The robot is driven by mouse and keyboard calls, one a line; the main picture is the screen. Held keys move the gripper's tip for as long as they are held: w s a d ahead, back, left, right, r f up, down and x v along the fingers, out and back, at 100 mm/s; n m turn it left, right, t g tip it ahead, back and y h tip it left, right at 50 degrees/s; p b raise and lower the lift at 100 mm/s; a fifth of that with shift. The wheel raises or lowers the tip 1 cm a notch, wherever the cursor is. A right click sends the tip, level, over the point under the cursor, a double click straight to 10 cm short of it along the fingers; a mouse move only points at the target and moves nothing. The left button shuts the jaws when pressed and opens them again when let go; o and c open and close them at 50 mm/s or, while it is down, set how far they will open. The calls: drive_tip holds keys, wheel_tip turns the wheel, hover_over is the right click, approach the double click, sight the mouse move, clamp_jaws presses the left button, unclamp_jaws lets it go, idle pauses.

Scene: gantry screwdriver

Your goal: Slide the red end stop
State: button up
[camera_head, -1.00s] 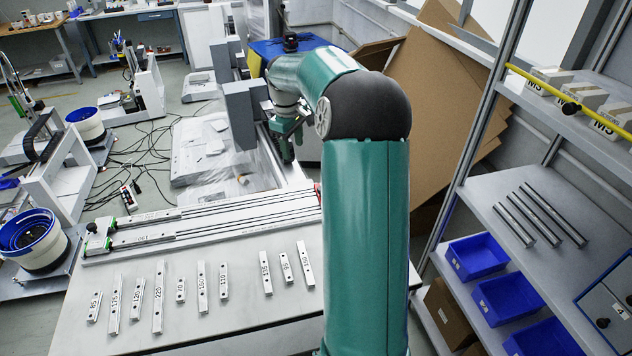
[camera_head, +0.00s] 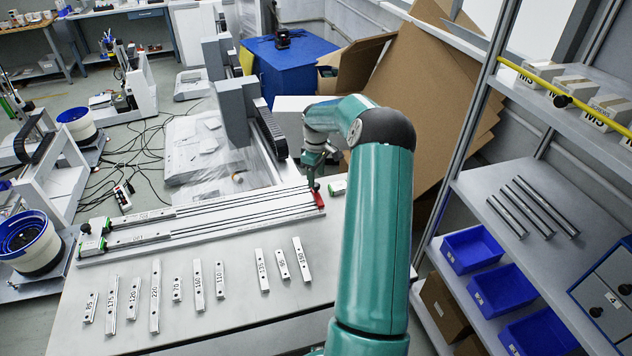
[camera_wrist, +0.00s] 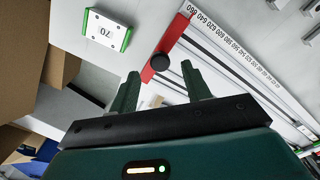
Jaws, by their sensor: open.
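The red end stop (camera_head: 319,199) sits at the right end of the rail assembly (camera_head: 215,224) on the table. In the wrist view the red end stop (camera_wrist: 165,48) is a red bar with a black round knob (camera_wrist: 160,62), lying across the end of a rail with a printed scale. My gripper (camera_head: 313,187) is right over the end stop in the head view. In the wrist view my gripper (camera_wrist: 163,85) has its two green fingers apart, with the knob just beyond and between the tips. Contact cannot be told.
Several numbered metal strips (camera_head: 155,295) lie along the front of the table. A shelf with blue bins (camera_head: 475,251) stands on the right.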

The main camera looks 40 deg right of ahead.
sight(316, 184)
drive_tip(key=shift+f, duration=1.65)
clamp_jaws()
drive_tip(key=w+a, duration=0.1)
drive_tip(key=a, duration=0.1)
drive_tip(key=w+a, duration=0.1)
drive_tip(key=a, duration=0.1)
drive_tip(key=w+a, duration=0.1)
drive_tip(key=a, duration=0.1)
drive_tip(key=shift+w+a, duration=0.3)
drive_tip(key=shift+w, duration=0.05)
unclamp_jaws()
drive_tip(key=shift+r, duration=0.15)
wheel_tip(316, 184, up, 14)
drive_tip(key=shift+f, duration=0.2)
